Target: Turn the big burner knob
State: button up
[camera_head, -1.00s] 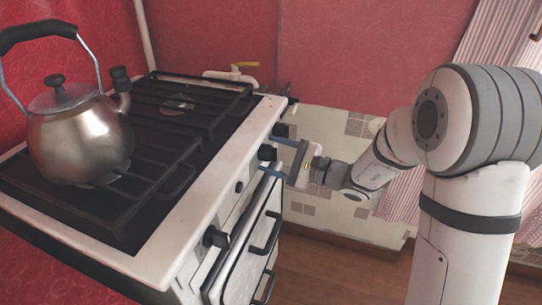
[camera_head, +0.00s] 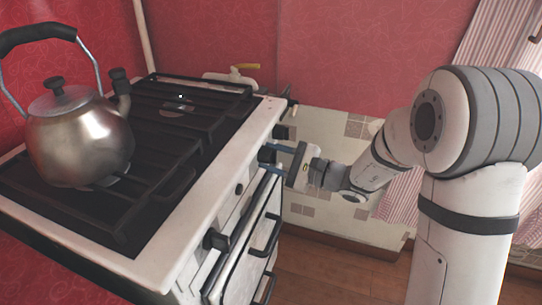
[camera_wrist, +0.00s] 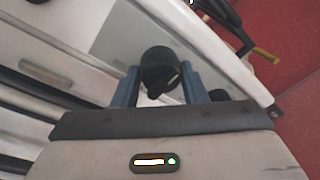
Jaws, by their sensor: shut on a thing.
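The black burner knob (camera_wrist: 160,68) sits between the two blue fingers of my gripper (camera_wrist: 160,88) in the wrist view. The knob's ridge is tilted in that view. In the head view, my gripper (camera_head: 272,158) is at the front panel of the white stove (camera_head: 205,185), shut around the knob (camera_head: 266,154). The fingers partly cover the knob there. I cannot tell from its size alone whether this is the big burner's knob.
Another black knob (camera_head: 281,131) is just beyond my gripper, and one (camera_head: 215,239) is nearer. A metal kettle (camera_head: 80,140) stands on the black grate at left. Oven door handles (camera_head: 265,238) stick out below. Open floor (camera_head: 330,280) lies right of the stove.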

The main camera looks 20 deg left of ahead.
jog(key=m+p, duration=0.3)
jog(key=p, duration=0.1)
jog(key=shift+d+r+m+h, duration=0.2)
jog(key=shift+r+m+h, duration=0.1)
jog(key=shift+r+m, duration=0.1)
jog(key=m+p, duration=0.2)
jog(key=p, duration=0.1)
jog(key=shift+m, duration=0.4)
jog(key=shift+f+m+p, duration=0.1)
jog(key=shift+m+p, duration=0.6)
jog(key=shift+f, duration=0.1)
jog(key=o, duration=1)
jog(key=shift+g, duration=0.4)
jog(key=shift+c, duration=0.2)
jog(key=s+d, duration=0.1)
jog(key=d, duration=0.6)
jog(key=shift+s+d+r+p, duration=0.15)
jog(key=shift+d+r+p, duration=0.2)
jog(key=shift+p, duration=0.1)
